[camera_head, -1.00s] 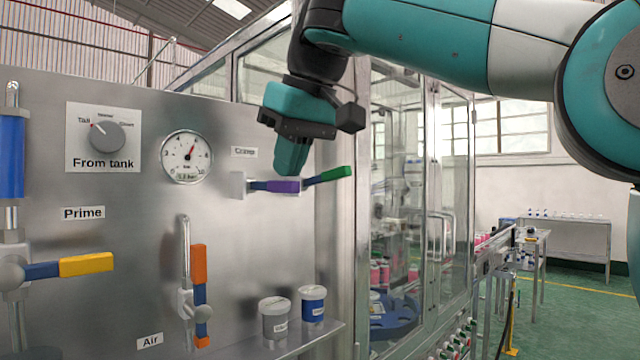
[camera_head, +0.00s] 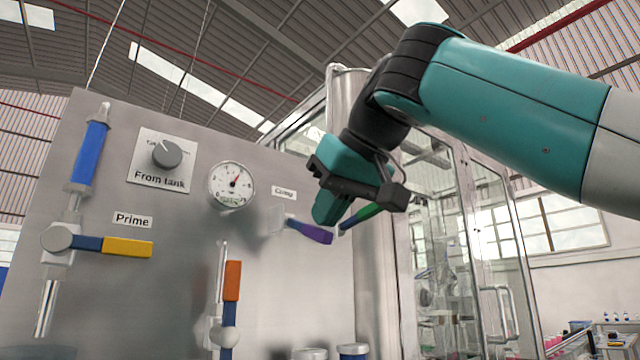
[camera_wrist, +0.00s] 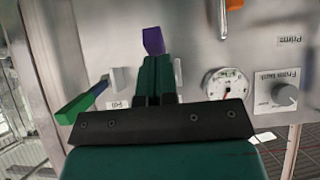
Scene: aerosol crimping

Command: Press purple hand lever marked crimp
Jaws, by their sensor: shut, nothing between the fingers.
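The purple hand lever (camera_head: 313,233) sticks out from the steel panel below the label reading Crimp (camera_head: 283,192). It slopes down to the right. My gripper (camera_head: 328,214) is shut and empty, with its fingertips pointing down just over the lever's outer end. In the wrist view, the purple lever (camera_wrist: 153,41) shows right beyond my closed fingertips (camera_wrist: 155,60). They look to be touching it, but the exact contact is hard to see.
A green lever (camera_head: 360,217) lies just right of my gripper, partly hidden by it. A gauge (camera_head: 232,185), a knob (camera_head: 167,154), a yellow lever (camera_head: 127,247) and an orange lever (camera_head: 232,281) sit left on the panel. A glass cabinet (camera_head: 440,240) stands to the right.

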